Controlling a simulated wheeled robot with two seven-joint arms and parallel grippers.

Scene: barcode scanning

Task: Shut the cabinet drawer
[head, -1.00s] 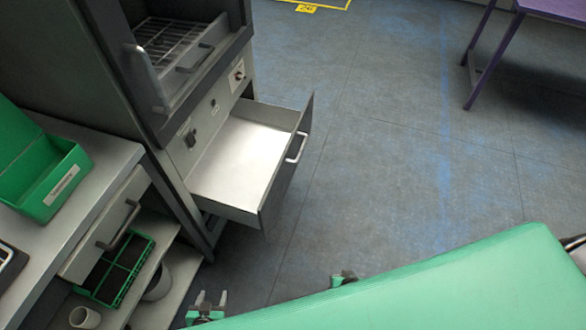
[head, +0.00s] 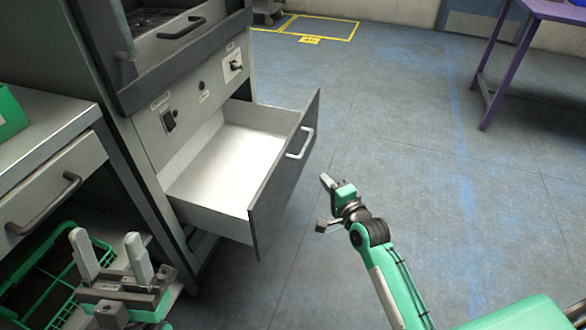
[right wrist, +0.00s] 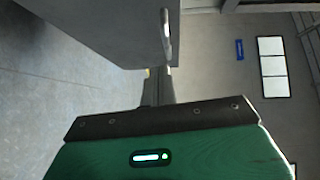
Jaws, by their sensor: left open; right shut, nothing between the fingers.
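The cabinet drawer (head: 228,168) is pulled out and empty, with a white inside. Its dark front (head: 283,175) carries a light bar handle (head: 300,143). My right gripper (head: 327,181) is shut and empty, a little to the right of the drawer front and apart from it in the head view. In the right wrist view, the drawer front (right wrist: 115,28) and handle (right wrist: 167,38) stand just beyond the closed fingers (right wrist: 157,87). My left gripper (head: 108,246) is open and empty, fingers up, at the lower left, in front of the shelf below the counter.
A counter with a closed drawer (head: 50,190) stands left of the cabinet. A green basket (head: 35,290) is on the shelf below it. A purple table (head: 545,12) stands at the far right. The floor (head: 420,130) right of the drawer is clear.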

